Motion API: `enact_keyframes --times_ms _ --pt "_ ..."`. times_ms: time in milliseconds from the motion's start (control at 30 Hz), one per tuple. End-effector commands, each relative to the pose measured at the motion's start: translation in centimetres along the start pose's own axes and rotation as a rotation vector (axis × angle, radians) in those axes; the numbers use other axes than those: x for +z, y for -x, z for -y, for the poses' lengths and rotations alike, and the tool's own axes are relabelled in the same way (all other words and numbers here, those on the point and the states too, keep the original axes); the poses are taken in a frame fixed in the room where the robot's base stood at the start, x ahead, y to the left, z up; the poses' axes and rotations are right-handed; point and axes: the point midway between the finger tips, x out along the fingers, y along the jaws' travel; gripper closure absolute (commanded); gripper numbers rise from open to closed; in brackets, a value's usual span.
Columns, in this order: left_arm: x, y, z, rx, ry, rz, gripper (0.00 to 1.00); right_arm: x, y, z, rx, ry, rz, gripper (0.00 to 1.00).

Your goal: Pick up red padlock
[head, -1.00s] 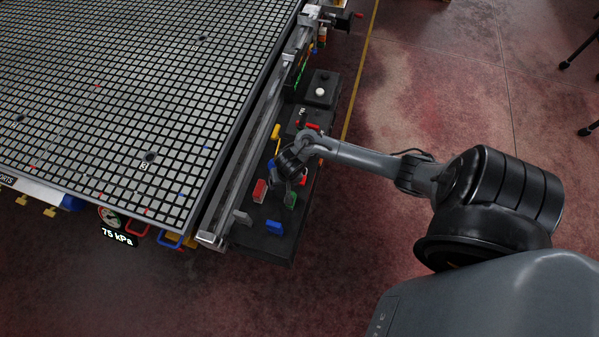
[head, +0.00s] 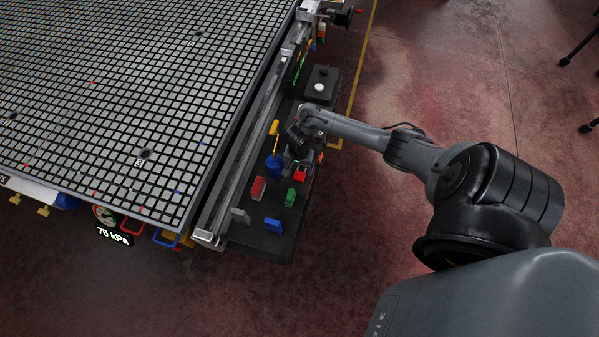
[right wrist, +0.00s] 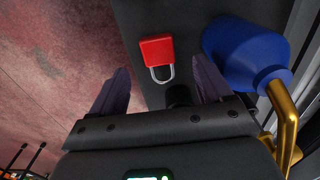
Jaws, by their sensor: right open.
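The red padlock (right wrist: 157,49) lies on the dark shelf in the right wrist view, its silver shackle facing my gripper. In the head view the red padlock (head: 300,174) shows just below my right gripper (head: 296,157). In the right wrist view my right gripper (right wrist: 161,66) is open, with one dark finger on each side of the padlock's shackle end in the picture. Nothing is held between the fingers. Whether the fingers are at the padlock's height I cannot tell. My left gripper is in neither view.
A blue bottle with a yellow spout (right wrist: 250,55) stands close to the right finger; the blue bottle also shows in the head view (head: 273,166). Red (head: 258,188), green (head: 290,198), blue (head: 273,226) and grey (head: 240,215) pieces stand nearer. The grid table (head: 110,110) is left.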

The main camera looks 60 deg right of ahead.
Motion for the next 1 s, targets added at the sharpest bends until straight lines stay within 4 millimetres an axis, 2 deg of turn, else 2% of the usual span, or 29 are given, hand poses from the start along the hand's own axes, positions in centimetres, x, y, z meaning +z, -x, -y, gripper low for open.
enact_keyframes --times_ms 400,733,1000 --pt "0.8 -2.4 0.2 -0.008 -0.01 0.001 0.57 -0.2 -4.7 -0.2 0.0 0.0 -0.001 0.21" --pt "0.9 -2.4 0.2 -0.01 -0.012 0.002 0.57 -0.2 -5.1 -0.2 -0.001 0.002 0.0 0.21" --pt "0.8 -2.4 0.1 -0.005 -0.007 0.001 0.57 -0.2 -5.1 -0.2 0.0 0.001 -0.001 0.61"
